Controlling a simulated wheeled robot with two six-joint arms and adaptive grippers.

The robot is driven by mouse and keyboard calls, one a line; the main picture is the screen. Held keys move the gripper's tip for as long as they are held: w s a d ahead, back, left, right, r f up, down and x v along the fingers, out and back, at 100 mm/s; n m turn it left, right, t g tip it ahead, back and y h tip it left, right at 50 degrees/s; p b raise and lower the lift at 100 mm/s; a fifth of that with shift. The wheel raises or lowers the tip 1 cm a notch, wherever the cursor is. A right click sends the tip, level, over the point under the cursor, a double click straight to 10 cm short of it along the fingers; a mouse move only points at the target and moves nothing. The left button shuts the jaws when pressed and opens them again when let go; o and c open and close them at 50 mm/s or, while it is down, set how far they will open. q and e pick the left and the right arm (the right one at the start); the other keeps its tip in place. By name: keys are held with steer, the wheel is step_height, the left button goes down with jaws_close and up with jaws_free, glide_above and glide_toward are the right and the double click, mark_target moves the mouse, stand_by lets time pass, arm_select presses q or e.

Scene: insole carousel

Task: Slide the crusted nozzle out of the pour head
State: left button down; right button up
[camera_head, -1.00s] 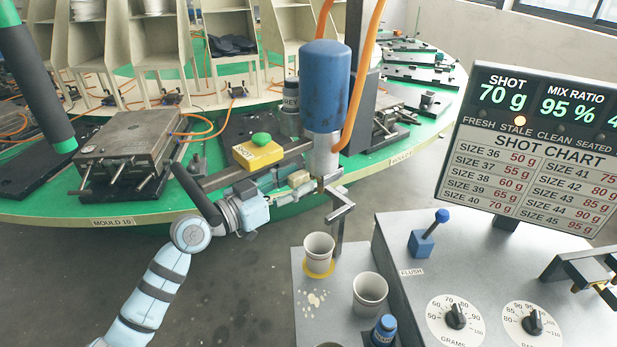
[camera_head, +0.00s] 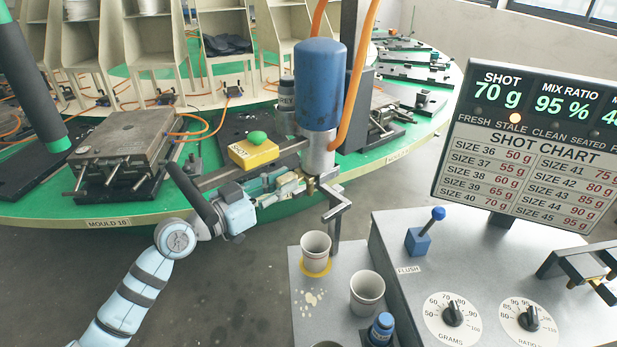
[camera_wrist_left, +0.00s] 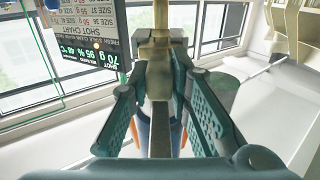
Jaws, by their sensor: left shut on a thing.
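The pour head is a blue cylinder (camera_head: 320,85) with a grey metal lower part (camera_head: 318,155), standing upright in the middle of the head view. My left gripper (camera_head: 288,184) reaches in from the left at the pour head's lower end. It is shut on a small tan, blocky piece, which looks like the crusted nozzle (camera_head: 290,182). In the left wrist view this nozzle (camera_wrist_left: 159,80) sits between the two teal fingers. Whether its far end is still inside the pour head is hidden. My right gripper is not in view.
A yellow block with a green button (camera_head: 253,152) is just behind the gripper. The control console (camera_head: 480,260) stands at the right.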

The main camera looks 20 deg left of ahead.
arm_select(q)
steer(key=shift+b+v, duration=0.65)
steer(key=shift+v, duration=2.5)
